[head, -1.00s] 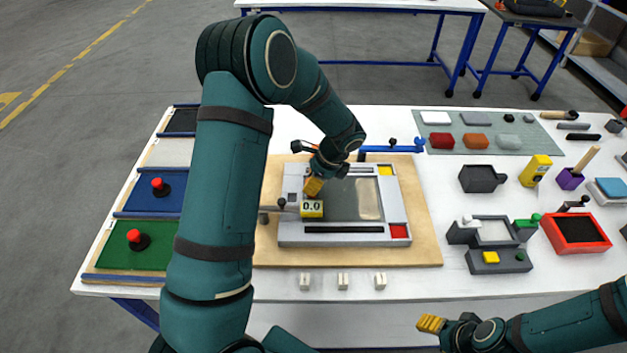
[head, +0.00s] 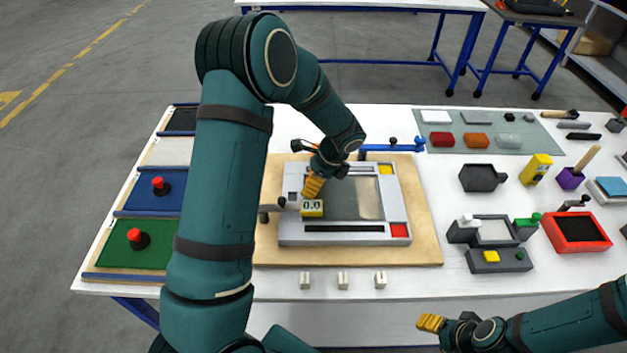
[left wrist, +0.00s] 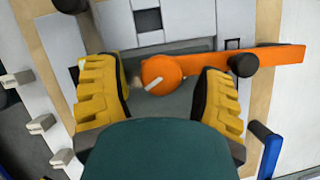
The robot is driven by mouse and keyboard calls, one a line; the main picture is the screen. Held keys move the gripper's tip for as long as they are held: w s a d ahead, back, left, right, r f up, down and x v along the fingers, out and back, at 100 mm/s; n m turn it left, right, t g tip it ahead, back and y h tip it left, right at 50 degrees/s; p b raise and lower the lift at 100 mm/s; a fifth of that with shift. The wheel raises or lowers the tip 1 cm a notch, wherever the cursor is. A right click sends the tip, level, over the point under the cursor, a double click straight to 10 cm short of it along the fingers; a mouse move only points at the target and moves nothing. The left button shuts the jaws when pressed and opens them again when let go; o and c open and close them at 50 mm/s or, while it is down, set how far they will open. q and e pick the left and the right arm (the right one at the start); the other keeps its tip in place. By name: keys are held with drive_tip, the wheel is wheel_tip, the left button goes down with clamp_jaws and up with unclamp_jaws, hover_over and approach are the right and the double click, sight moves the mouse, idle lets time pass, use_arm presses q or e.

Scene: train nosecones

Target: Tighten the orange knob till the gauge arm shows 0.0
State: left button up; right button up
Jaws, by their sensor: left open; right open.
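The orange knob (left wrist: 163,74), with a pale pointer mark, sits between the spread yellow fingers of my left gripper (left wrist: 160,82) in the left wrist view. The fingers have visible space on both sides of it. An orange arm (left wrist: 275,57) extends right from the knob, with a black round knob (left wrist: 243,64) beside it. In the head view my left gripper (head: 313,187) is over the left part of the grey fixture (head: 345,239), hiding the orange knob. The yellow 0.0 block (head: 312,208) is just below it. My right gripper (head: 431,323) is open and empty beyond the table's front edge.
The fixture stands on a wooden board (head: 425,240). Small white blocks (head: 342,281) line the front. A blue handle (head: 392,148) is behind the fixture. Grey parts (head: 495,262) and a red tray (head: 575,232) crowd the right side.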

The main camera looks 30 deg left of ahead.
use_arm(q)
drive_tip(key=v, duration=1.2)
drive_tip(key=shift+f, duration=0.15)
